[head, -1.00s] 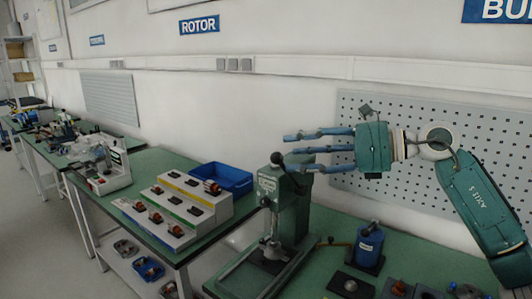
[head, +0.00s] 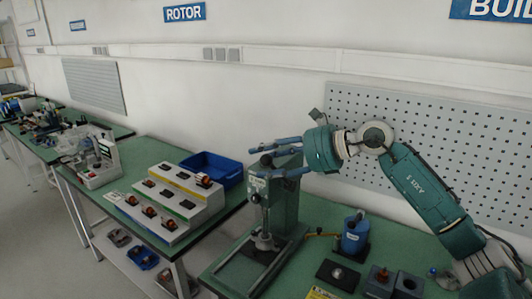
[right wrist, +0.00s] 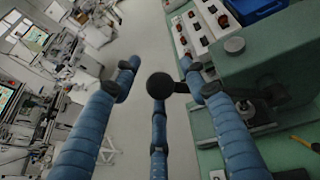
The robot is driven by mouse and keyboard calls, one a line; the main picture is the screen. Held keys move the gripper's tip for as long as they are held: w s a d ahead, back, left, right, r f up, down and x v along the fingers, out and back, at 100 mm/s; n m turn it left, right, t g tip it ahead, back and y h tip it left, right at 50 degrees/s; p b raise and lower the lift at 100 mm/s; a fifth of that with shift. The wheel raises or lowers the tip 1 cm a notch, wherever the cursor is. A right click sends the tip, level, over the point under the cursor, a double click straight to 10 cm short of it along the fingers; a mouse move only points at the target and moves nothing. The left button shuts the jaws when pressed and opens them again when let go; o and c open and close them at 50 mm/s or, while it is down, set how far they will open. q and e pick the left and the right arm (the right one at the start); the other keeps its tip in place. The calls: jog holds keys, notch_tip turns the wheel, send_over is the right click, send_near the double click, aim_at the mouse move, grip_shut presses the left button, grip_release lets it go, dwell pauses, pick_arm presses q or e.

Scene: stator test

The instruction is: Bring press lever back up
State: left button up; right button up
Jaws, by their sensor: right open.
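The green press (head: 284,205) stands on the green bench, with its column upright. My left gripper is not in view.
A blue cylinder unit (head: 355,236) and dark blocks (head: 408,285) stand right of the press. A stepped parts rack (head: 168,203) and a blue bin (head: 212,168) are on the table to the left. A pegboard (head: 460,150) is behind my arm.

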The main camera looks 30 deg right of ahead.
jog(key=shift+w, duration=0.1)
grip_shut()
